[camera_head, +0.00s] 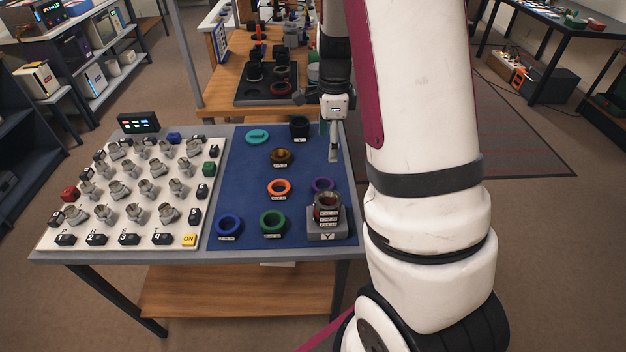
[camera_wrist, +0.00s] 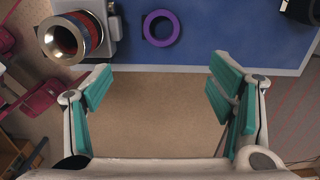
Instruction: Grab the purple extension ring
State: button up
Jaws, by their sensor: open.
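The purple extension ring (camera_head: 323,184) lies flat on the blue mat (camera_head: 245,165), just behind the grey stand with the stacked lens part. In the wrist view the purple ring (camera_wrist: 149,28) shows at the top, left of centre and beyond my fingertips. My gripper (camera_head: 333,150) hangs above the right edge of the mat in the head view. In the wrist view my gripper (camera_wrist: 160,85) is open with teal finger pads wide apart and nothing between them. Bare floor shows between the fingers.
A grey stand (camera_head: 327,232) bearing a stacked lens part (camera_head: 327,202) is close to the purple ring. Orange (camera_head: 279,187), green (camera_head: 272,222), blue (camera_head: 228,225) and brown (camera_head: 281,156) rings lie on the mat. A black cup (camera_head: 299,124) stands at the back. A panel of knobs (camera_head: 50,237) fills the left.

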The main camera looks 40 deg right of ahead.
send_over(326, 184)
jog(key=f, duration=0.9)
jog(key=shift+s+d, duration=0.2)
jog(key=shift+d, duration=0.15)
jog(key=shift+w+a+f, duration=0.1)
jog(key=shift+a+f, duration=0.05)
jog(key=shift+f, duration=1.2)
jog(key=shift+w+a+f, duration=0.1)
jog(key=shift+a+f, duration=0.05)
jog(key=shift+f, duration=1.15)
jog(key=shift+c, duration=0.2)
jog(key=c, duration=1.3)
